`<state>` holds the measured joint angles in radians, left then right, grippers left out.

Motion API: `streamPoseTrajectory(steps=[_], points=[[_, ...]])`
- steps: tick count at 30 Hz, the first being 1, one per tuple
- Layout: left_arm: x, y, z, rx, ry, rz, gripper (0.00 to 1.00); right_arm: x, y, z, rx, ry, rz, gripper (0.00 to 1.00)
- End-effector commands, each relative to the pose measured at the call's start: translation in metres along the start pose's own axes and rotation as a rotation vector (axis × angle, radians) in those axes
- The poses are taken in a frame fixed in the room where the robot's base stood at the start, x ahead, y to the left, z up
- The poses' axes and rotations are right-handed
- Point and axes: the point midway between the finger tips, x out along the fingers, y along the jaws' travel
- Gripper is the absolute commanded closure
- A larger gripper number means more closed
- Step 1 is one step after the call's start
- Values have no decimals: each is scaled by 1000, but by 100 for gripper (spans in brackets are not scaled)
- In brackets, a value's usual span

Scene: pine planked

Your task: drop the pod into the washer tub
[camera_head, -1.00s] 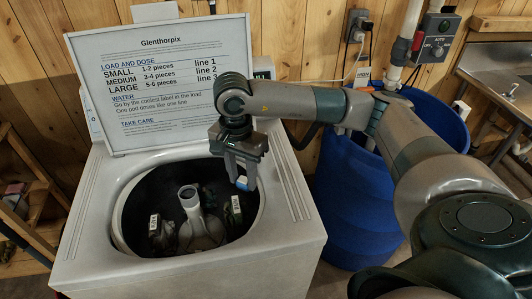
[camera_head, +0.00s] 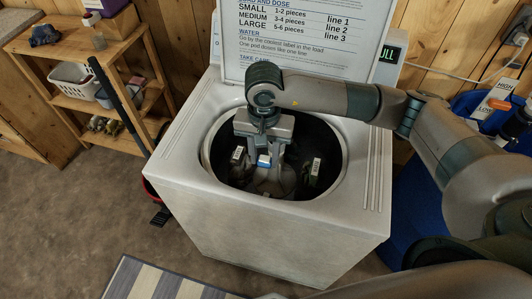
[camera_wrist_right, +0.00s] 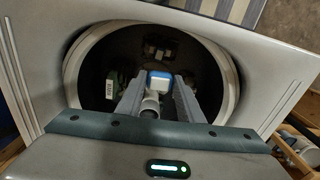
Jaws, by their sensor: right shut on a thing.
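The pod (camera_head: 264,161) is a small blue and white block. My right gripper (camera_head: 265,158) is shut on it, pointing down over the open washer tub (camera_head: 336,150). In the right wrist view the pod (camera_wrist_right: 160,78) sits between the fingertips of the gripper (camera_wrist_right: 158,90), with the dark tub (camera_wrist_right: 205,70) around and below it. The tub has a pale central agitator (camera_head: 272,186), partly hidden by the gripper. Dark items with white labels lie in the tub on both sides, such as the labelled item (camera_head: 314,172). My left gripper is not in view.
The washer's raised lid (camera_head: 300,62) carries printed instructions and stands behind the arm. A wooden shelf (camera_head: 80,52) with a white basket (camera_head: 78,80) is at left. A blue barrel (camera_head: 400,205) is at right. A striped mat (camera_head: 160,282) lies on the floor in front.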

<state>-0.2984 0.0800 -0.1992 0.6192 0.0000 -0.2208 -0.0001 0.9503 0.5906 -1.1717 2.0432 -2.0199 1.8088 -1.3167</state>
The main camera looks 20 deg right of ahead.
Motion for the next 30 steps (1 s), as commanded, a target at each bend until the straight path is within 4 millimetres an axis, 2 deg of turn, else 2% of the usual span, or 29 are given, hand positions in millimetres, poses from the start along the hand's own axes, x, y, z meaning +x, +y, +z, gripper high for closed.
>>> streamPoseTrajectory(steps=[5,11,30], points=[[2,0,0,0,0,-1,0,5,0,0,1,-1,1,88],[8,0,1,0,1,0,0,23,0,0,1,-2,1,88],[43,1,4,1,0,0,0,125,0,1,2,-3,1,88]])
